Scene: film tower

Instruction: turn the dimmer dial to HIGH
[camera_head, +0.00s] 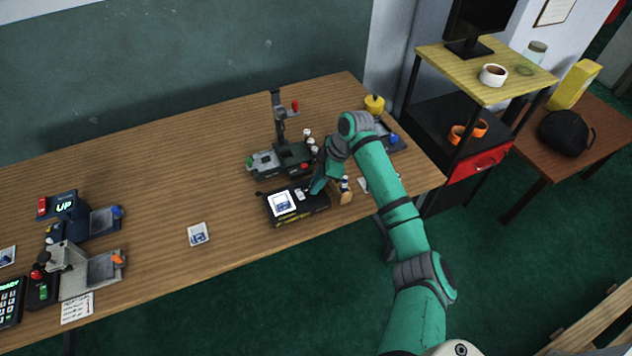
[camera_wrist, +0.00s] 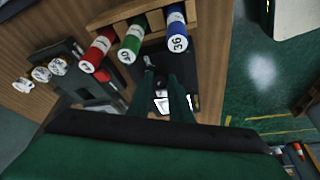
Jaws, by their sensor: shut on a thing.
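A black light box (camera_head: 304,209) with a bright lit panel (camera_head: 283,203) lies near the front edge of the wooden table. My gripper (camera_head: 317,187) reaches down at the right end of this box. In the wrist view my green fingers (camera_wrist: 166,84) are close together over the dark box top, shut on the dimmer dial. The dial itself is hidden by the fingers, so its pointer and setting cannot be read. Small white patches show between the fingers in the wrist view.
Red (camera_wrist: 92,60), green (camera_wrist: 130,45) and blue (camera_wrist: 177,32) film rolls stand in a wooden rack close to my fingers. A grey device with a post (camera_head: 282,158) stands behind the box. A photo card (camera_head: 198,234) lies left, with clear table around it.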

